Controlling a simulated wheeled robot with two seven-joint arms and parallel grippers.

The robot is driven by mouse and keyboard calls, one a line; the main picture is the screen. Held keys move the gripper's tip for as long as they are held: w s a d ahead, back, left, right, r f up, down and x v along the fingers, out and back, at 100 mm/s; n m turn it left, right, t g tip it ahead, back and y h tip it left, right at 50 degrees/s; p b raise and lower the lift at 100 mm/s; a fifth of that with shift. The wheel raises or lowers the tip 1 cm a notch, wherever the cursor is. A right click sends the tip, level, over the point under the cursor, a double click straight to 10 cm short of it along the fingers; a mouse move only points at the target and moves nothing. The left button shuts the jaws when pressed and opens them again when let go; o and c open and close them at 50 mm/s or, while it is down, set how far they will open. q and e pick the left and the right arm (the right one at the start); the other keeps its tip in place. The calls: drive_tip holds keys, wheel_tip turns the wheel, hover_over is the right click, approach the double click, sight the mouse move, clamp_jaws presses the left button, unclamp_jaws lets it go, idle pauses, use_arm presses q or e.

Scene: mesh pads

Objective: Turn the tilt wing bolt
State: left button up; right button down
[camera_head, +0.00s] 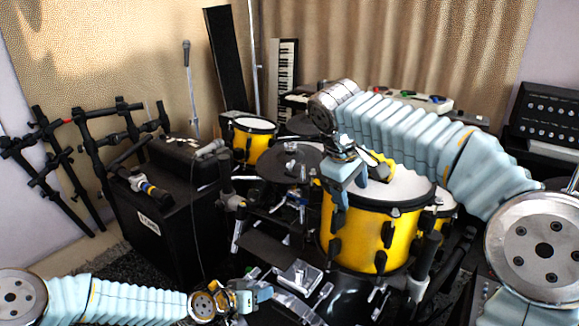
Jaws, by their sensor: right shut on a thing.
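My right gripper (343,178) comes in from the right over the yellow drum (355,228) and points down at its left rim. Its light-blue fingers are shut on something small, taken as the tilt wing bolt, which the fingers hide. The bolt's angle cannot be made out. A dark cymbal or pad (285,162) with a silver fitting on top lies just left of this gripper. My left gripper (268,295) is low at the bottom centre, pointing right, apart from the drum. Its finger opening is too small to tell.
A black amplifier (165,235) and a black rack frame (60,150) stand on the left. A smaller yellow drum (250,138) and a keyboard (285,75) are behind. Pedals and stands crowd the floor around the drums, with little free room.

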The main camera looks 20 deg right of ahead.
use_arm(q)
drive_tip(key=w+d+r+m+t+h, duration=0.1)
drive_tip(key=w+d+r, duration=0.1)
drive_tip(key=w+r, duration=0.35)
drive_tip(key=w+d+r+m+t+h, duration=0.1)
drive_tip(key=w+r+t, duration=0.1)
drive_tip(key=r, duration=0.6)
drive_tip(key=m+t+h, duration=0.2)
approach(287, 164)
drive_tip(key=x, duration=0.8)
drive_tip(key=shift+w+d, duration=0.45)
drive_tip(key=shift+c, duration=0.5)
clamp_jaws()
